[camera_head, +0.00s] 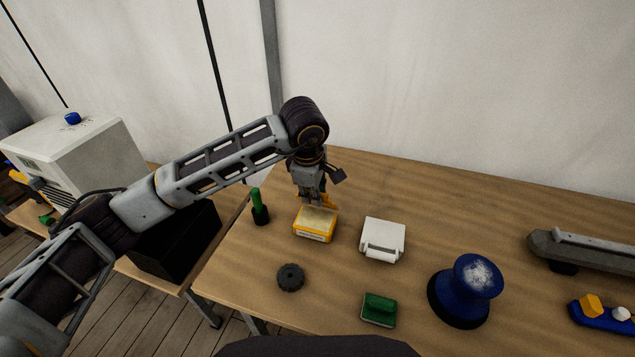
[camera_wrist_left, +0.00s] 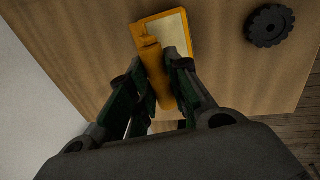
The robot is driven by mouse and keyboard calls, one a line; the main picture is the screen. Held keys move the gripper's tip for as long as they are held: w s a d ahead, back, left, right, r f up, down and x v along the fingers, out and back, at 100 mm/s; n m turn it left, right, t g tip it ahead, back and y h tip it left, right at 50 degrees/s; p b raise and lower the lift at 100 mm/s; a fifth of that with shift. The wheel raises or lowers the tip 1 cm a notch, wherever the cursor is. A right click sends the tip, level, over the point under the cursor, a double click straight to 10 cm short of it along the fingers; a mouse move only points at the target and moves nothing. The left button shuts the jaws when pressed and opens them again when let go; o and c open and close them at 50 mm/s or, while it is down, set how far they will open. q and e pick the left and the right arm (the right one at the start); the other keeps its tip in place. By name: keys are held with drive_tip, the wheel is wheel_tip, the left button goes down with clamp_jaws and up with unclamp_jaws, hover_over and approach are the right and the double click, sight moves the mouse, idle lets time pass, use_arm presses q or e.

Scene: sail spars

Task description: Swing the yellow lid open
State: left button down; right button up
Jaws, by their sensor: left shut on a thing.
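The yellow box (camera_head: 314,233) stands on the wooden table, with a pale area showing on its top. Its yellow lid (camera_head: 328,200) appears raised at the far side, partly hidden by the gripper; its exact angle is hard to tell. My left gripper (camera_head: 315,202) points down at the far edge of the box and is shut on the lid. In the left wrist view the yellow lid (camera_wrist_left: 152,60) runs between the fingers, beside the pale top of the box (camera_wrist_left: 178,28). My right gripper is not in view.
A green-handled tool (camera_head: 258,207) stands left of the box. A dark gear wheel (camera_head: 290,277) lies in front, also in the left wrist view (camera_wrist_left: 270,26). A white case (camera_head: 383,239), a green block (camera_head: 379,309) and a blue knob (camera_head: 463,291) are to the right. The table behind is clear.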

use_arm(q)
drive_tip(key=shift+w+d+r, duration=0.2)
drive_tip(key=shift+w+r, duration=0.1)
drive_tip(key=shift+w, duration=0.3)
drive_tip(key=shift+w+d+r, duration=0.15)
drive_tip(key=shift+w+r, duration=0.05)
drive_tip(key=shift+w, duration=0.3)
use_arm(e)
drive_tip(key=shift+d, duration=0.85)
use_arm(q)
drive_tip(key=shift+w, duration=0.1)
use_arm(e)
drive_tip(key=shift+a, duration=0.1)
